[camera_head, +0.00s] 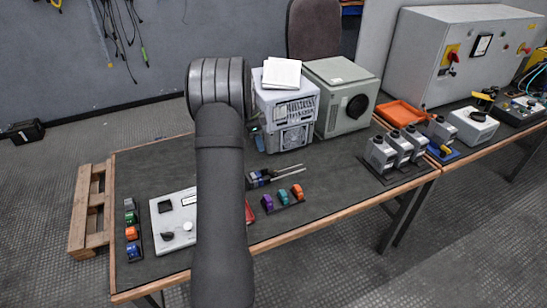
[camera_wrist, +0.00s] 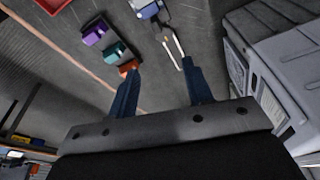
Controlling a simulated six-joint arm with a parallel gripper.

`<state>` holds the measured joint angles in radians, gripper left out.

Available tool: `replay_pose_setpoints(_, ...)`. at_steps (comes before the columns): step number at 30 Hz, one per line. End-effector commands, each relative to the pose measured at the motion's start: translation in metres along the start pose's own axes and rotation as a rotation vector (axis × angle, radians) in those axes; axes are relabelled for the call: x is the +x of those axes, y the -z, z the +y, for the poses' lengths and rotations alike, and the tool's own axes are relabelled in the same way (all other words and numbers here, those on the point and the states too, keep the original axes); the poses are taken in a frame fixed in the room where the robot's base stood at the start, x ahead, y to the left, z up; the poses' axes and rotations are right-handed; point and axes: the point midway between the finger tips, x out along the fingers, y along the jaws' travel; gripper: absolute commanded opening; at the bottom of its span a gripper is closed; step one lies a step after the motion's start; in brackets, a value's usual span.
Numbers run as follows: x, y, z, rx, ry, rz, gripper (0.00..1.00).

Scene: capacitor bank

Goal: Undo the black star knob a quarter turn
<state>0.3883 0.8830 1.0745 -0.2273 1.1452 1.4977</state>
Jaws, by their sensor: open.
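A round black knob (camera_head: 357,105) sits on the front of the large grey-green box (camera_head: 334,72). A smaller dark knob (camera_head: 167,237) is on the pale panel (camera_head: 160,216) at the left of the table. I cannot tell from this view which one is star-shaped. My gripper (camera_wrist: 160,65) shows in the wrist view with its two blue fingers well apart and nothing between them. It hangs above the table, near the row of coloured blocks and the long metal-tipped tools. No knob shows clearly in the wrist view. In the head view my arm hides the gripper.
Purple, teal and orange blocks (camera_head: 283,196) and tools with metal shafts (camera_head: 288,173) lie mid-table. A light grey crate-like box (camera_head: 287,112) carries papers (camera_head: 282,73) beside the grey-green box. Several grey units (camera_head: 397,145) and an orange tray (camera_head: 400,113) stand right. The table's back left is bare.

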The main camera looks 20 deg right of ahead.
Motion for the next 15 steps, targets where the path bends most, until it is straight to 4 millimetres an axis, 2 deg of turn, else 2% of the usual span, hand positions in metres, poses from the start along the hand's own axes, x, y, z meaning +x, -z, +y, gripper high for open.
replay_pose_setpoints(1, 0.022, 0.012, -0.001, 0.061, -0.016, -0.045, 0.46)
replay_pose_setpoints(3, 0.044, 0.024, -0.003, 0.136, -0.028, -0.105, 0.46)
replay_pose_setpoints(6, 0.067, 0.035, -0.005, 0.215, -0.038, -0.169, 0.46)
replay_pose_setpoints(9, 0.078, 0.040, -0.006, 0.256, -0.042, -0.203, 0.46)
replay_pose_setpoints(15, 0.088, 0.039, -0.006, 0.265, -0.042, -0.211, 0.46)
